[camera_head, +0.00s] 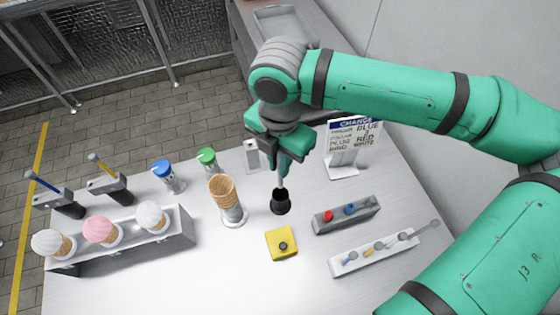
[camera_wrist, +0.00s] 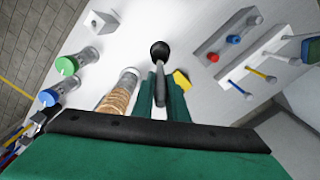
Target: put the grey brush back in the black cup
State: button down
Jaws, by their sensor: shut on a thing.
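My gripper (camera_head: 283,168) points down over the table and is shut on the grey brush (camera_head: 281,183). The brush hangs nearly upright, its lower end at the mouth of the black cup (camera_head: 281,203). I cannot tell how far the tip is inside the cup. In the wrist view the green fingers (camera_wrist: 161,92) sit on either side of the brush (camera_wrist: 159,85), which runs toward the black cup (camera_wrist: 160,50). The cup stands upright on the white table.
A cone stack (camera_head: 226,192) stands just left of the cup. A yellow block (camera_head: 281,243) lies in front. A grey tray with red and blue pieces (camera_head: 346,215) and a white spoon rack (camera_head: 375,253) lie right. A sign (camera_head: 347,150) stands behind right.

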aim_at(280, 181)
jog(key=shift+w+f, duration=0.1)
jog(key=shift+f, duration=2)
jog(key=shift+f, duration=2.4)
